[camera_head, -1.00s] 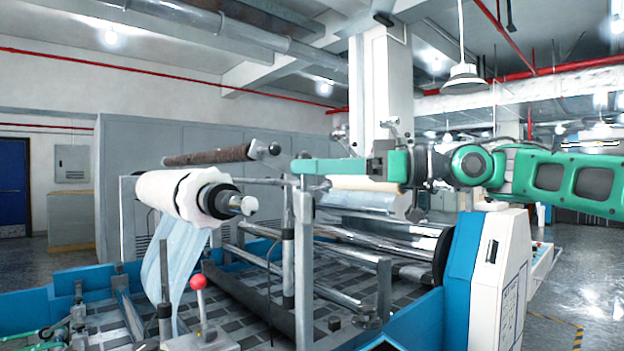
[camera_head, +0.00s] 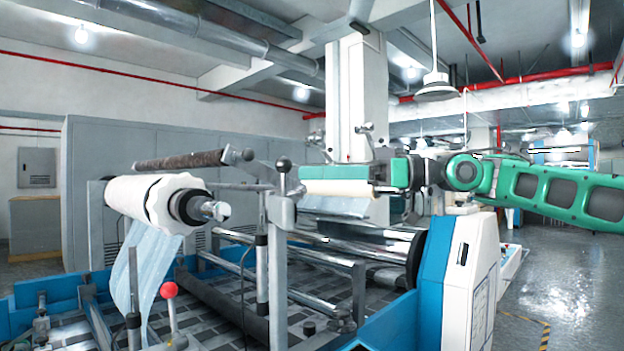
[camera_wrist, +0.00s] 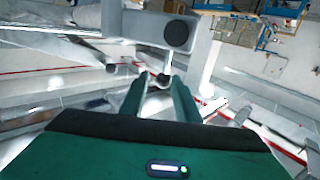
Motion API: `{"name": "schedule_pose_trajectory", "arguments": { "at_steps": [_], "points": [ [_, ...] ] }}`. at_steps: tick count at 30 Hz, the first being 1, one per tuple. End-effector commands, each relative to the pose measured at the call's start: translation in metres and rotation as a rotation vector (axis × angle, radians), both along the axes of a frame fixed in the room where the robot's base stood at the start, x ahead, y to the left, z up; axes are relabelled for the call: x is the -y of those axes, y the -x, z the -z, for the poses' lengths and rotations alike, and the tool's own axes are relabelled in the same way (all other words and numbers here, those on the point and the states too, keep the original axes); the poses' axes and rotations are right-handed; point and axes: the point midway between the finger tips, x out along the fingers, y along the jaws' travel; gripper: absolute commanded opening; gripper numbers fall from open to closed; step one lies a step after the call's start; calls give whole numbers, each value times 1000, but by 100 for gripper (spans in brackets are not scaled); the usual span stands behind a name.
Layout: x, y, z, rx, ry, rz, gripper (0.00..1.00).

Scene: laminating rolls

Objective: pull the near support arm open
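The near support arm (camera_head: 280,212) is a grey metal upright with a black ball knob (camera_head: 284,164) on top, in the middle of the head view. It appears vertical. My gripper (camera_head: 302,172) comes in from the right at about knob height, its green fingers pointing left, with their tips just right of the knob. In the wrist view my gripper (camera_wrist: 158,84) has its two fingers apart with nothing clamped between them. A small dark ball (camera_wrist: 163,80), apparently the knob, shows between or just beyond the tips; contact cannot be told.
A white roll (camera_head: 150,200) with pale blue film hangs at left. A brown bar (camera_head: 195,160) lies above it. A red-knobbed lever (camera_head: 169,290) stands in front. A blue and white machine housing (camera_head: 470,270) stands below my arm. Open floor (camera_head: 565,270) lies at right.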

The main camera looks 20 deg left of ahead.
Motion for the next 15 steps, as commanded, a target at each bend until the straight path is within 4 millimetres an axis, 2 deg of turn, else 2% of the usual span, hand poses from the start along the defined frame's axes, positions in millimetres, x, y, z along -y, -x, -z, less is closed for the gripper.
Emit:
{"name": "schedule_pose_trajectory", "arguments": {
  "at_steps": [15],
  "points": [
    [24,-22,1,-1,0,2,29]
  ]
}}
